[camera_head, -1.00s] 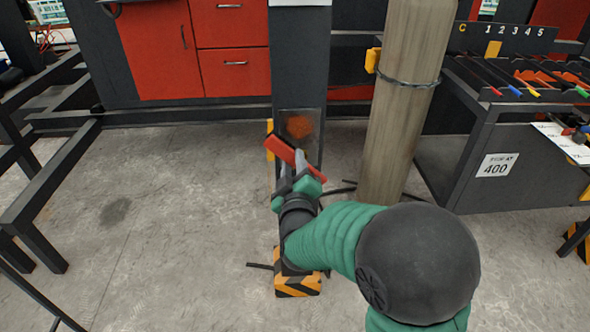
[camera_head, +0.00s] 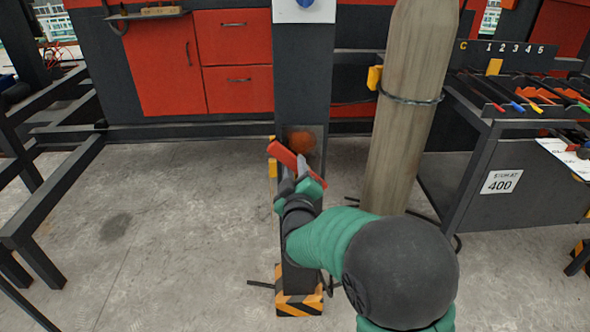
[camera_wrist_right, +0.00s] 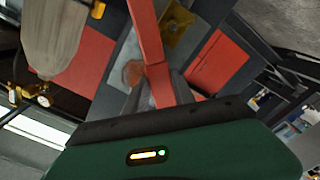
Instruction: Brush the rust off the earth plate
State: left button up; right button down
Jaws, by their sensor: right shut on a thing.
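The earth plate (camera_head: 312,130) is a small grey plate on the front of a dark post, with an orange-brown rust patch (camera_head: 301,140) on it. The rust patch also shows in the wrist view (camera_wrist_right: 133,73), beside the brush. My right gripper (camera_head: 302,180) is shut on a brush with a red body (camera_head: 286,156). The brush is tilted and overlaps the plate's lower left in the head view. I cannot tell whether its bristles touch the plate. In the wrist view the red brush (camera_wrist_right: 148,42) crosses in front of the post. My left gripper is out of view.
A dark tool bench (camera_head: 470,185) is further right. A dark metal frame (camera_head: 50,200) stands at left, red cabinets (camera_head: 155,65) behind. The floor at left is clear.

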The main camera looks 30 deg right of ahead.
jog(key=shift+w+d, duration=0.3)
jog(key=shift+w, duration=0.1)
